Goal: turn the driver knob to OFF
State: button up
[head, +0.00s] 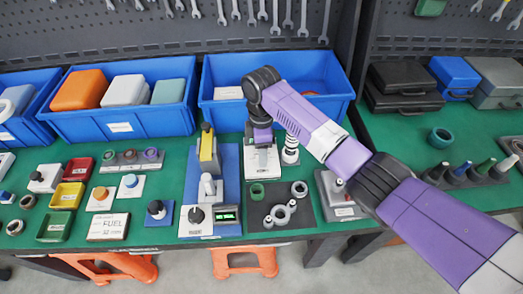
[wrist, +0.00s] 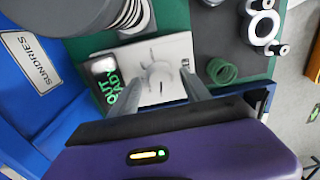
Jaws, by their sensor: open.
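My gripper (head: 262,142) points down over a small white device (head: 262,168) at the back middle of the green bench. In the wrist view my gripper (wrist: 158,78) is open, with a finger on each side of a pale round dial (wrist: 159,75) with tick marks around it. The dial looks blurred, and I cannot read its setting or an OFF mark. A dark display (wrist: 106,78) with green text, partly readable as "OUT" and "ADY", sits beside the left finger. I cannot tell whether the fingers touch the dial.
A ringed white column (head: 290,148) stands close right of my gripper. Blue bins (head: 215,118) line the back. A dark mat (head: 262,214) with rings lies in front.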

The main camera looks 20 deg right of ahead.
jog(key=shift+f, duration=0.15)
grip_shut()
dwell(0.4)
jog(key=m+p, duration=0.2)
jog(key=m, duration=0.1)
jog(key=shift+s+m+p, duration=0.1)
jog(key=shift+m+p, duration=1.25)
jog(key=shift+m, duration=0.95)
